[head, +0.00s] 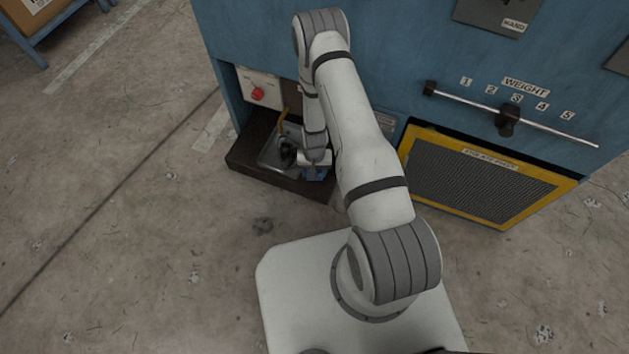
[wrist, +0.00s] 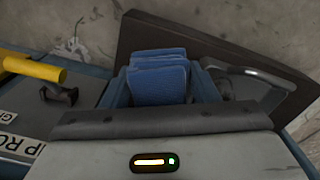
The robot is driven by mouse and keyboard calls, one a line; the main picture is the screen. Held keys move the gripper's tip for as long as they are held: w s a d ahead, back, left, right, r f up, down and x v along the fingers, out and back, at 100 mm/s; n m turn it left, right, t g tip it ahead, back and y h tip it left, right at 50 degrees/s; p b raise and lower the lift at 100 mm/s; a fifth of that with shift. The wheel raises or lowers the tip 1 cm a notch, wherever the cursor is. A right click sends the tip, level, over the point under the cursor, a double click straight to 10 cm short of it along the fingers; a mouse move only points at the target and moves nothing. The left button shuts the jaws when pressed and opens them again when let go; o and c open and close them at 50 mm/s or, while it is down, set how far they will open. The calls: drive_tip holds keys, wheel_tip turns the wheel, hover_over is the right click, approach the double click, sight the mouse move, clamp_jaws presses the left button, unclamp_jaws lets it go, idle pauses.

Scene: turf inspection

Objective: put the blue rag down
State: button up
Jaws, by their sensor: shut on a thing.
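The blue rag (wrist: 158,82) is folded and sits between the two fingers of my gripper (wrist: 161,92) in the wrist view. My gripper is shut on it. In the head view a small patch of the blue rag (head: 318,174) shows below my gripper (head: 317,166), over the dark brown ledge (head: 285,181) at the machine's foot. Most of the rag is hidden there by my wrist. I cannot tell whether the rag touches the ledge.
A grey metal tray (head: 268,158) with a dark object in it lies left of my gripper. A red button (head: 258,94) is above it on the blue machine. A yellow-framed mesh panel (head: 565,192) stands to the right. The concrete floor at left is mostly clear.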

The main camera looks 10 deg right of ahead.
sight(315, 185)
wheel_tip(315, 185, down, 7)
drive_tip(key=b, duration=0.4)
drive_tip(key=shift+f, duration=0.2)
drive_tip(key=shift+r, duration=0.15)
drive_tip(key=o, duration=1)
drive_tip(key=shift+c, duration=0.2)
wheel_tip(315, 185, up, 8)
drive_tip(key=p, duration=0.5)
drive_tip(key=shift+f, duration=0.25)
